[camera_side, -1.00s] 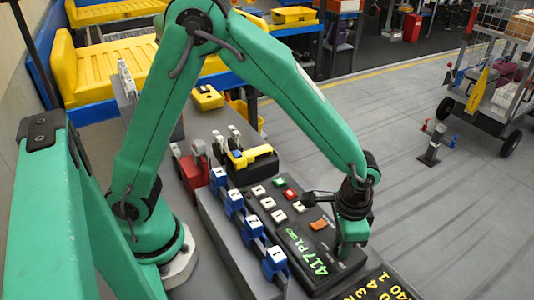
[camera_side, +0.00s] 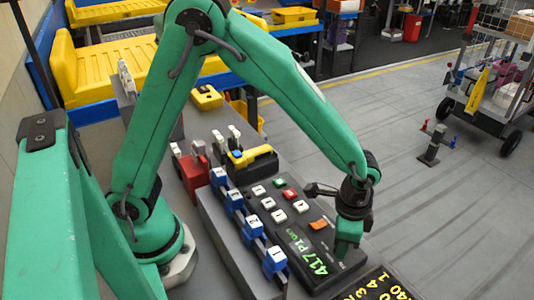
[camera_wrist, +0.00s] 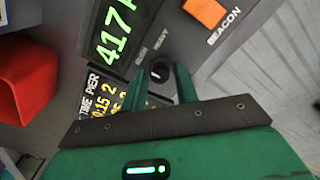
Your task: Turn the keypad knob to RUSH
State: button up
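The keypad (camera_side: 322,262) is a dark panel with a green-lit display (camera_side: 306,250) reading 417. In the wrist view the knob (camera_wrist: 160,72) is small, round and black with a pale pointer mark. Small labels stand beside it; one looks like RUSH and another like HEAVY, both hard to read. My gripper (camera_wrist: 165,72) points down at the panel with its fingers apart, one on each side of the knob. I cannot tell whether they touch it. In the side view my gripper (camera_side: 345,255) hides the knob.
An orange BEACON button (camera_wrist: 205,12) is close to the knob. Red, green and white buttons (camera_side: 288,194) and blue-based switches (camera_side: 252,228) stand left of the gripper. A board with yellow figures (camera_side: 385,285) lies in front. Open floor is to the right.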

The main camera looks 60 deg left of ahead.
jog(key=shift+o, duration=1.4)
jog(key=shift+r, duration=3.85)
jog(key=shift+r, duration=0.1)
jog(key=shift+a+r, duration=0.15)
jog(key=shift+a, duration=0.05)
jog(key=s+a+r+n+t, duration=0.2)
jog(key=s+a+r+n, duration=0.2)
jog(key=a, duration=0.6)
jog(key=s+a+r+n+t, duration=0.3)
jog(key=s+a+r+n, duration=0.2)
jog(key=s+a+r, duration=0.3)
jog(key=shift+s+a+t, duration=0.3)
jog(key=shift+a, duration=0.75)
